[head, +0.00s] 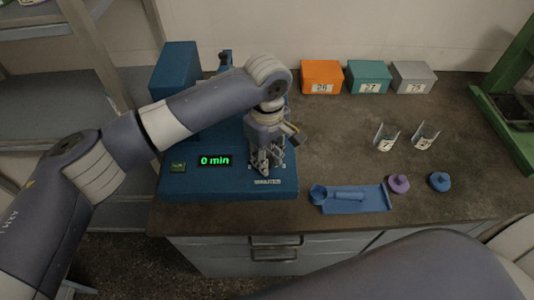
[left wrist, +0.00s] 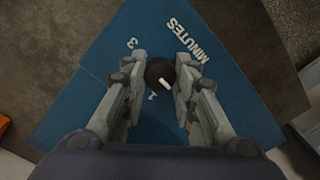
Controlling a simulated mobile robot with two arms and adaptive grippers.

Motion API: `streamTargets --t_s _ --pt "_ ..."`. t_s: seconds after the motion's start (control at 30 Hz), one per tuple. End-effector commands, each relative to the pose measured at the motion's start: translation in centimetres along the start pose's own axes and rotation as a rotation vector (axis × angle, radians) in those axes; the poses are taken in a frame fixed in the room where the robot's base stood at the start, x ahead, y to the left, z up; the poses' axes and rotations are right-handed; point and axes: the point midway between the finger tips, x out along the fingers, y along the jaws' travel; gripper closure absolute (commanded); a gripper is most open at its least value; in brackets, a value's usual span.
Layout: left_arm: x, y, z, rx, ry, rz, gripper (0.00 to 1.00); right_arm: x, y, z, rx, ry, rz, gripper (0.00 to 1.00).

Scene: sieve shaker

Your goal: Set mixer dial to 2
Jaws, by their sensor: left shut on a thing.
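The blue mixer machine (head: 190,188) stands at the left of the bench, and its green display (head: 214,160) reads 0 min. My left gripper (head: 265,168) points down over the machine's front right, above the printed word MINUTES. In the left wrist view the black round dial (left wrist: 159,72) with a white pointer mark sits between the fingertips of my left gripper (left wrist: 161,78), which is shut on it. The numeral 3 is printed to its upper left, and another small white mark lies just below it. The fingers hide the rest of the scale. My right gripper is out of view.
A small green button (head: 178,167) is left of the display. A blue tray (head: 372,199) with a blue tool lies to the right, near purple (head: 399,183) and blue (head: 440,181) knobs. Two clear cups and several bins, including an orange one (head: 322,78), stand behind.

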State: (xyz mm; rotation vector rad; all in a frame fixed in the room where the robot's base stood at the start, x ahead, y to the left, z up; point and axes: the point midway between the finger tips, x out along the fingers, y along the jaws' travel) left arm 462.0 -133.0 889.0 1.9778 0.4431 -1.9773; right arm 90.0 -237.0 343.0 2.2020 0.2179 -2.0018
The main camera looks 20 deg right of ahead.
Motion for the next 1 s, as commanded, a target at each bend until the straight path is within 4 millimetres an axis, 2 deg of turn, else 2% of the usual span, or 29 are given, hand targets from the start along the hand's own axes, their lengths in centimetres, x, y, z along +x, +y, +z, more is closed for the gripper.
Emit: streamTargets --t_s 0.03,0.5,1.0 --pt "-0.3 -0.1 0.1 0.023 -0.003 -0.002 0.97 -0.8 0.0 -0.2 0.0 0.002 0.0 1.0" --pt "-0.5 0.0 0.1 0.421 -0.004 -0.002 0.97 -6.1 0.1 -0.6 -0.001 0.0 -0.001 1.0" --pt "-0.3 -0.1 0.1 0.897 -0.004 -0.001 0.97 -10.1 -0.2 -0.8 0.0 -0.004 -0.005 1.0"
